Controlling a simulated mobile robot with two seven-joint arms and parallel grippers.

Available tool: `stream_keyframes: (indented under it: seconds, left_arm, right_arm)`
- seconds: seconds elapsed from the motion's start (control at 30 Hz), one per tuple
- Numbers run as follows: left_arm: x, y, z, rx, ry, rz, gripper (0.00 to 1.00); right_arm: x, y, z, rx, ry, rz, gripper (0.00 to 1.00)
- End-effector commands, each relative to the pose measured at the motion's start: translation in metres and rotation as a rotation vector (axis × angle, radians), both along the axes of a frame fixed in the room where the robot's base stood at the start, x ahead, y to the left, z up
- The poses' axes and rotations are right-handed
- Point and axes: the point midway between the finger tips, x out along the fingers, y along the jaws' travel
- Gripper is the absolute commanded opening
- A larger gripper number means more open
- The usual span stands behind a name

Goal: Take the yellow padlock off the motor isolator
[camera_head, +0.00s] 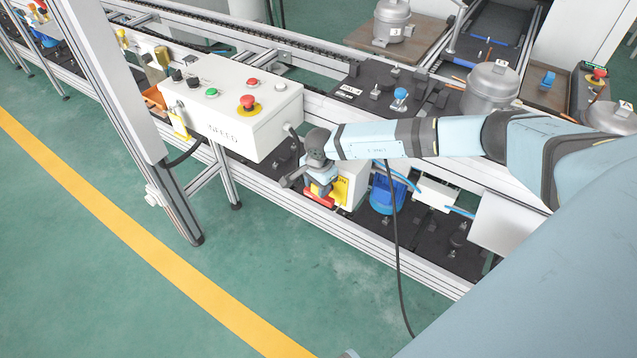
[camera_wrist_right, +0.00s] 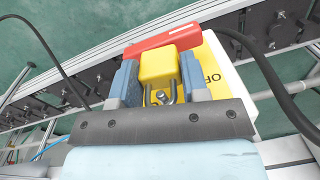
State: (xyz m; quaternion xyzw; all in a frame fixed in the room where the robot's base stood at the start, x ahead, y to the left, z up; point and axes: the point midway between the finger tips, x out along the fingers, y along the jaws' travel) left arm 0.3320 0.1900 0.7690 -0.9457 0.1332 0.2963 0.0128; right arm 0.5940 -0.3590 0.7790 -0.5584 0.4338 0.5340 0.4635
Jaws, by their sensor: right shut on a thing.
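The motor isolator is a pale box with a yellow face (camera_head: 341,188) and a red handle (camera_head: 320,201), low in the line frame in the head view. In the right wrist view its red handle (camera_wrist_right: 165,39) lies just beyond the yellow padlock (camera_wrist_right: 158,68). My right gripper (camera_wrist_right: 160,78) is shut on the padlock, with a blue finger on each side of its body. The metal shackle (camera_wrist_right: 160,97) shows towards the palm; whether it passes through the isolator is unclear. In the head view the right gripper (camera_head: 320,182) is at the isolator and the padlock cannot be made out. My left gripper is out of view.
The white INFEED control box (camera_head: 232,118) stands close left of my right gripper. A blue motor (camera_head: 387,194) is close right of the isolator. A black cable (camera_wrist_right: 270,75) runs beside the isolator. Green floor (camera_head: 270,250) in front is clear.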

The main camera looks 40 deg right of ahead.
Motion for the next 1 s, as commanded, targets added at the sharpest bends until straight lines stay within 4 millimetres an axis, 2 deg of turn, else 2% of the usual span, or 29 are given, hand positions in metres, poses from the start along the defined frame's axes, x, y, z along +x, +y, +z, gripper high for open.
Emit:
stream_keyframes:
  seconds: [0.53, 0.87, 1.0]
  left_arm:
    - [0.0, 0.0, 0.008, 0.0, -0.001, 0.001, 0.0]
    - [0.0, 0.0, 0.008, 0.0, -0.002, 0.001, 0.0]
    - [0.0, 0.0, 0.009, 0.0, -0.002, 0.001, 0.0]
  right_arm:
    - [-0.014, 0.033, 0.0, 0.0, 0.001, 0.001, 0.0]
    - [-0.015, 0.036, 0.0, -0.001, -0.001, 0.0, 0.0]
    - [-0.01, 0.042, 0.015, 0.004, -0.003, 0.066, 0.0]
